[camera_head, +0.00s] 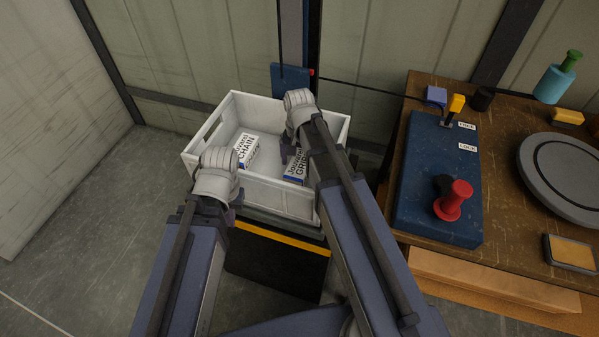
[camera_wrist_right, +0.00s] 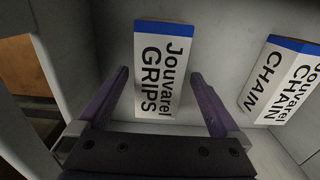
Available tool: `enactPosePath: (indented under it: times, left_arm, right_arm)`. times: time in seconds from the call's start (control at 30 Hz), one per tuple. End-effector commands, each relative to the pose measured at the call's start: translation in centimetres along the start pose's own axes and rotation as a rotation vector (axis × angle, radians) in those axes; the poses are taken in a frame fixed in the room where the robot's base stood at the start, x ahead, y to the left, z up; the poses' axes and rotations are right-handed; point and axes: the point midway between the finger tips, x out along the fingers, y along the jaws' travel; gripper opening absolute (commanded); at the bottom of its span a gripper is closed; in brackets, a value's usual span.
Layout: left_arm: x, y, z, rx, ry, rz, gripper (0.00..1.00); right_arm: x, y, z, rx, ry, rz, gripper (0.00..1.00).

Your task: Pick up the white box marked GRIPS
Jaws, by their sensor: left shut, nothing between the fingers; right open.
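The white box marked GRIPS (camera_head: 296,166) has a blue end and lies in a white crate (camera_head: 209,132). The right wrist view shows the GRIPS box (camera_wrist_right: 163,70) between and beyond the fingers of my right gripper (camera_wrist_right: 162,92), which is open. In the head view my right gripper (camera_head: 290,150) is over the crate, and its arm partly covers the box. My left gripper (camera_head: 236,205) is shut and empty at the crate's near left edge, mostly hidden behind its wrist.
A white box marked CHAIN (camera_head: 246,147) lies in the crate beside the GRIPS box, and also shows in the right wrist view (camera_wrist_right: 285,80). A wooden bench (camera_head: 500,290) at the right holds a blue panel (camera_head: 420,190) with a red knob (camera_head: 455,200) and a round grey disc (camera_head: 565,170).

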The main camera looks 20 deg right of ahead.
Motion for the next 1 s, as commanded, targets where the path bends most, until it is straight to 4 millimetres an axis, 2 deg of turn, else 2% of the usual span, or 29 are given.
enactPosePath:
  times: [0.03,0.23,0.57,1.0]
  left_arm:
    - [1.3,0.1,-0.1,0.000,0.000,0.000,0.00]
    - [3.5,0.3,-0.2,0.000,0.000,0.000,0.00]
    - [3.6,0.3,-0.2,0.001,0.000,0.000,0.00]
    - [3.6,0.3,-0.2,0.000,0.000,0.000,0.00]
  right_arm:
    - [1.3,0.0,-0.1,0.000,0.000,0.000,1.00]
    - [3.6,0.1,-0.2,0.000,0.000,0.000,1.00]
    - [3.7,0.1,-0.2,0.000,0.000,0.000,0.99]
    - [3.7,0.1,-0.2,0.000,0.000,0.000,0.49]
